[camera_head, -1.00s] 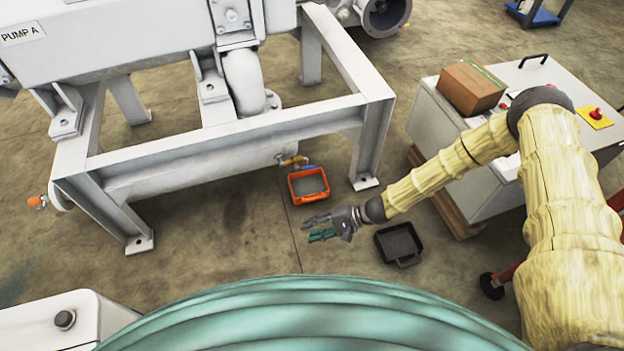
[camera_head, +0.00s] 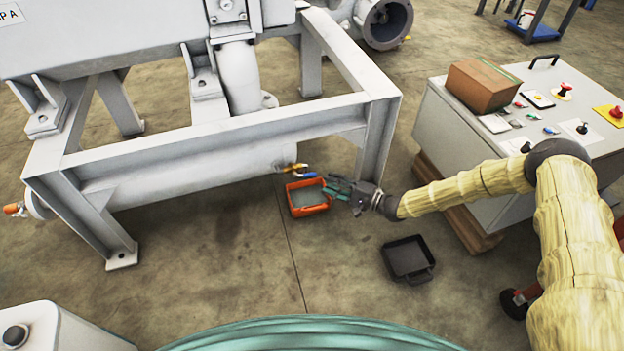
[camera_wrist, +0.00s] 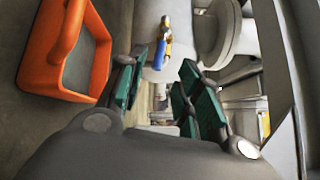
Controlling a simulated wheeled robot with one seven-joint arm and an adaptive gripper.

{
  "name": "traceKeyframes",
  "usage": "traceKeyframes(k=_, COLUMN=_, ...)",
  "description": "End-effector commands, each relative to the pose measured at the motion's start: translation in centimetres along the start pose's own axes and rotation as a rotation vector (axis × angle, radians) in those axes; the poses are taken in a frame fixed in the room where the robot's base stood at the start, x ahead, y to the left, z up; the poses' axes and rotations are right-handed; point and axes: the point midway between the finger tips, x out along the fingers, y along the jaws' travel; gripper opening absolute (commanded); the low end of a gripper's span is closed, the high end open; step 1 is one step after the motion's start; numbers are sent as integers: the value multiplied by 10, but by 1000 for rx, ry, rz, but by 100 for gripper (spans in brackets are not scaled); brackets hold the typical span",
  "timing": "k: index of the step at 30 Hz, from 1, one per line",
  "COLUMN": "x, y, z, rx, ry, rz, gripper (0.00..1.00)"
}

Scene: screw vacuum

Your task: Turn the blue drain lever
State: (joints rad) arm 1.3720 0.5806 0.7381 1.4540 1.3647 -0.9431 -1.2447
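The blue drain lever (camera_head: 307,175) sits on a brass valve at the end of the horizontal grey cylinder under the white frame, above the orange tray. In the wrist view the blue lever (camera_wrist: 160,53) stands upright in the picture below the brass fitting, ahead of the fingers. My gripper (camera_head: 334,188) is just right of the lever and over the right edge of the orange tray (camera_head: 292,207). In the wrist view my gripper (camera_wrist: 155,95) has its green-padded fingers spread apart with nothing between them. The lever appears beyond the fingertips, not touched.
A black tray (camera_head: 425,274) lies on the floor to the right. A control cabinet (camera_head: 440,125) with a cardboard box (camera_head: 483,85) stands behind my arm. The frame's right leg (camera_head: 376,150) rises close behind the gripper. An orange-handled valve (camera_head: 13,208) is at far left.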

Motion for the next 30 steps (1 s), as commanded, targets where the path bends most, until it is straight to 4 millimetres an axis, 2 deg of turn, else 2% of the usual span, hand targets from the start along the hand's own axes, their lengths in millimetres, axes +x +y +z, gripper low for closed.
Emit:
traceKeyframes(k=3, x=22, y=3, z=0, rx=-2, ry=-3, rz=1, gripper=35)
traceKeyframes(k=9, x=53, y=4, z=0, rx=0, ry=-3, rz=1, gripper=35)
traceKeyframes(k=15, x=73, y=2, z=0, rx=0, ry=-2, rz=2, gripper=35)
traceKeyframes(k=28, x=79, y=0, z=1, rx=0, ry=-2, rz=2, gripper=35)
traceKeyframes(k=30, x=79, y=0, z=1, rx=0, ry=-1, rz=2, gripper=22)
